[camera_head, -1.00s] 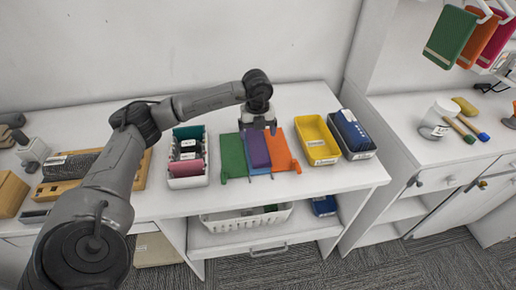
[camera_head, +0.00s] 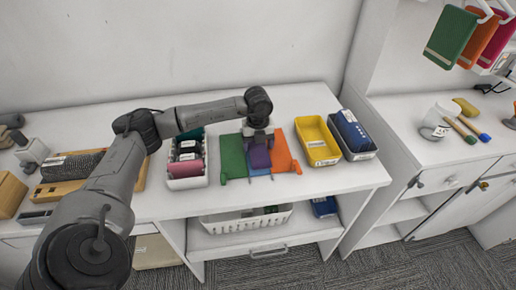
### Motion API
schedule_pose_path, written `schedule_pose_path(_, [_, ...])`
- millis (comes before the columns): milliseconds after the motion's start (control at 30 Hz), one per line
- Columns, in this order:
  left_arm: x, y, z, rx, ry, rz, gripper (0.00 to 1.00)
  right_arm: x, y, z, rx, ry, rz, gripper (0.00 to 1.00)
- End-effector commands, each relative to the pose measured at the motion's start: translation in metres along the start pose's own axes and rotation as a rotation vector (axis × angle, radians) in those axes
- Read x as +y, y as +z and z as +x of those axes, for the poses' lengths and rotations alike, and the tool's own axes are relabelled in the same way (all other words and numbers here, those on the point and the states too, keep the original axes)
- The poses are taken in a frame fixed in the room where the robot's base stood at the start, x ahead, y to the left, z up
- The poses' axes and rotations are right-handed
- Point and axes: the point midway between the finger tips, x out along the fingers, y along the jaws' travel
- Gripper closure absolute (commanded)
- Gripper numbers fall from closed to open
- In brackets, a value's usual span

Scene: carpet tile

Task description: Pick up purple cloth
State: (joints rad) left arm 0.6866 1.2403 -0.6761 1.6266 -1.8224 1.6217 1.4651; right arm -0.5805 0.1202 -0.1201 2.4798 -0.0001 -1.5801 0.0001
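The purple cloth (camera_head: 260,158) lies among other flat cloths on the white counter, over a blue cloth (camera_head: 259,173) whose lower edge shows. A green cloth (camera_head: 232,158) lies to its left and an orange cloth (camera_head: 283,152) to its right. My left gripper (camera_head: 258,142) points down at the upper part of the purple cloth and hides that part. The fingers are small and dark here, so I cannot tell whether they are closed on the cloth. My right gripper is not in view.
A white bin of rolled items (camera_head: 187,182) stands left of the cloths. A yellow bin (camera_head: 318,147) and a blue-filled bin (camera_head: 354,140) stand to the right. A white basket (camera_head: 247,224) sits on the shelf below. The counter's front right is clear.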

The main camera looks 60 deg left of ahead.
Motion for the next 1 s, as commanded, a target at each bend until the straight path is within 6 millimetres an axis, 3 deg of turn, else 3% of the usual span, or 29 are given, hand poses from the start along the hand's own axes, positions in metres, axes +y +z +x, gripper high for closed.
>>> schedule_pose_path(400, [0.0, 0.0, -0.001, 0.0, 0.0, 0.0, 0.62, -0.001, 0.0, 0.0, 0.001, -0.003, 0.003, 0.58])
schedule_pose_path(767, [0.0, 0.0, -0.006, -0.001, -0.002, 0.0, 0.62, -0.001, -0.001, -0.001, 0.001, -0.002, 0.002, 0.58])
schedule_pose_path(1000, [-0.001, 0.001, -0.036, -0.001, -0.004, -0.001, 0.62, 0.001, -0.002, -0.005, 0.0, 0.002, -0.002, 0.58])
